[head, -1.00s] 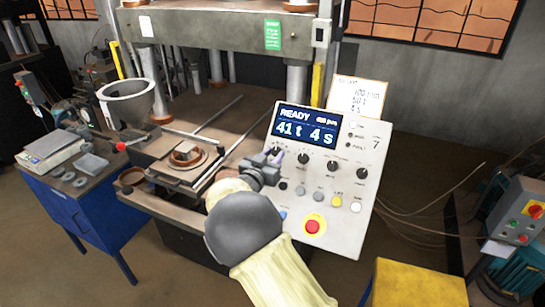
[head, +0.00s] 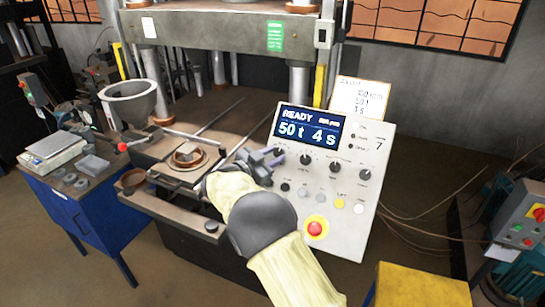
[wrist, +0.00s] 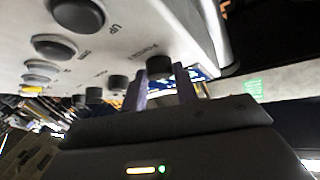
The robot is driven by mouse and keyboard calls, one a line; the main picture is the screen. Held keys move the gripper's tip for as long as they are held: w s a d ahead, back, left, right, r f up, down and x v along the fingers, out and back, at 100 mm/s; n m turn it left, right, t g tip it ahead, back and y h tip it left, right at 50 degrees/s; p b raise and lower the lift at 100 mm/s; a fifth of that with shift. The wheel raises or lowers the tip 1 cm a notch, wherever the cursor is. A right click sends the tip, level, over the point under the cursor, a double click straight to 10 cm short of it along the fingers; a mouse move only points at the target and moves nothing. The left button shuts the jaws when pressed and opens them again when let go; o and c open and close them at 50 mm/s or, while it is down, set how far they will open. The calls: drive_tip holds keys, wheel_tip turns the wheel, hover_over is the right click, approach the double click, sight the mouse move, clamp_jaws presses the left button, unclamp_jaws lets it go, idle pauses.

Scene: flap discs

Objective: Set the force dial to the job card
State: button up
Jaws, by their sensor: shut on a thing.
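The force dial (head: 279,152) is the black knob at the left end of the panel's dial row, partly hidden by my gripper (head: 268,160). The display (head: 308,127) reads READY, 50 t and 4 s. The job card (head: 356,98) stands behind the panel's top edge; its handwritten lines include 50 t and 4 s, with the top lines hard to read.
The control panel (head: 365,215) also carries more dials, small buttons and a red stop button (head: 315,229). The press platen with a small mould (head: 187,155) is left of my arm. A blue cabinet (head: 90,220) holds a scale (head: 52,150). A yellow surface (head: 420,287) is at lower right.

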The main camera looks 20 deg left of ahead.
drive_tip(key=o, duration=1)
drive_tip(key=shift+c, duration=0.2)
drive_tip(key=b+v, duration=0.6)
drive_tip(key=v, duration=1.1)
drive_tip(key=shift+s, duration=0.15)
drive_tip(key=shift+a, duration=0.1)
